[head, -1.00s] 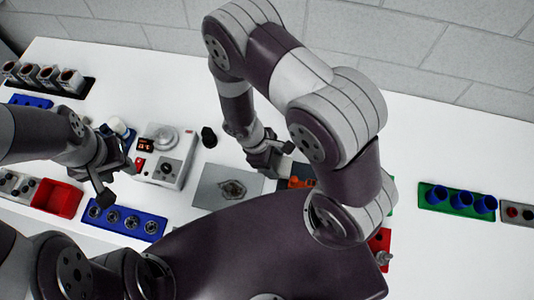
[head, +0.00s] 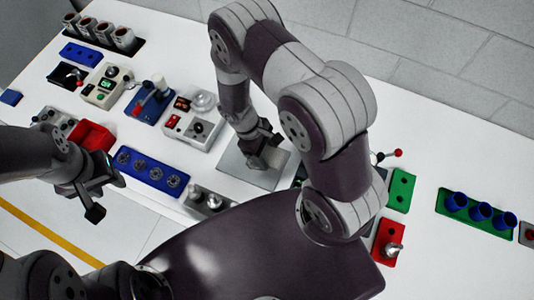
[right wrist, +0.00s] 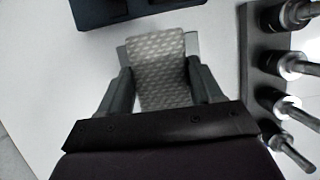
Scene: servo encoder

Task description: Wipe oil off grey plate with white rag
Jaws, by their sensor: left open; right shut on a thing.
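The grey plate (head: 233,161) lies flat on the white table, right of the control box. My right gripper (head: 264,158) is over the plate and hides its middle; I cannot see any oil on its bare parts. In the right wrist view my right gripper (right wrist: 160,85) is shut on a pale, woven-patterned piece, the white rag (right wrist: 160,72). In the head view the rag is hidden, and I cannot tell whether it touches the plate. My left gripper (head: 106,198) is open and empty near the table's front edge at left.
A control box (head: 193,127) stands left of the plate, with a blue tray of round parts (head: 150,174) in front. A red bin (head: 90,136) is further left. A green holder with blue cups (head: 478,211) is at right. In the right wrist view a dark rack (right wrist: 262,75) stands close.

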